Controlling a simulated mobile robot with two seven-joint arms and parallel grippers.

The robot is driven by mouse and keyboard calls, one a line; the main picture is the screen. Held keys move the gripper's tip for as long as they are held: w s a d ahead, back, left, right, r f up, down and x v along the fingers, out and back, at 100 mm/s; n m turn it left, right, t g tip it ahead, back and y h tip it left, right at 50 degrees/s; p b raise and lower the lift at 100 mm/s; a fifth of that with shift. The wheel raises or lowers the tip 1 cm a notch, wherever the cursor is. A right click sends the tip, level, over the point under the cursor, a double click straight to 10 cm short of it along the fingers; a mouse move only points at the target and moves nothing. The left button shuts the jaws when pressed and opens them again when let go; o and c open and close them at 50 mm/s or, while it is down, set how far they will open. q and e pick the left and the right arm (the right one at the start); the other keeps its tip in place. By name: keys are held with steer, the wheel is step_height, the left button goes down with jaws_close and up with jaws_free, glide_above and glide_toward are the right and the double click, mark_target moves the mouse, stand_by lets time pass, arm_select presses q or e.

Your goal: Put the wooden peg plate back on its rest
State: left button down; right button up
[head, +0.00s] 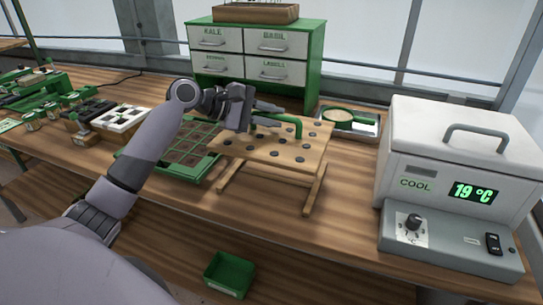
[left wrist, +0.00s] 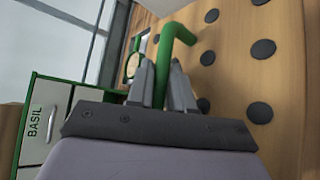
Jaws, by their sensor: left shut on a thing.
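The wooden peg plate (head: 268,146) is a pale board with rows of dark round spots and a green bar handle (head: 292,121). It stands level, with wooden legs (head: 314,189) below its near side; I cannot tell whether these belong to the plate or to its rest. My left gripper (head: 262,113) is shut on the green handle at the plate's back. In the left wrist view both fingers (left wrist: 162,83) close around the handle (left wrist: 180,36) above the spotted board (left wrist: 230,75). My right gripper is not in view.
A green seed tray (head: 181,160) with dark cells lies left of the plate, partly hidden.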

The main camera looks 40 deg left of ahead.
mark_target(223, 145)
arm_select(q)
step_height(223, 145, down, 10)
steer(key=shift+r+b, duration=0.1)
steer(key=shift+b, duration=0.2)
stand_by(0.3)
steer(key=shift+f, duration=0.25)
steer(key=c, duration=1.4)
jaws_free()
steer(key=shift+f, duration=0.2)
steer(key=o, duration=0.4)
steer(key=shift+r, duration=0.15)
steer(key=shift+s+r, duration=0.1)
steer(key=shift+r, duration=0.25)
steer(key=v, duration=1.1)
steer(key=shift+s+a+b, duration=0.25)
steer(key=shift+s+b, duration=0.05)
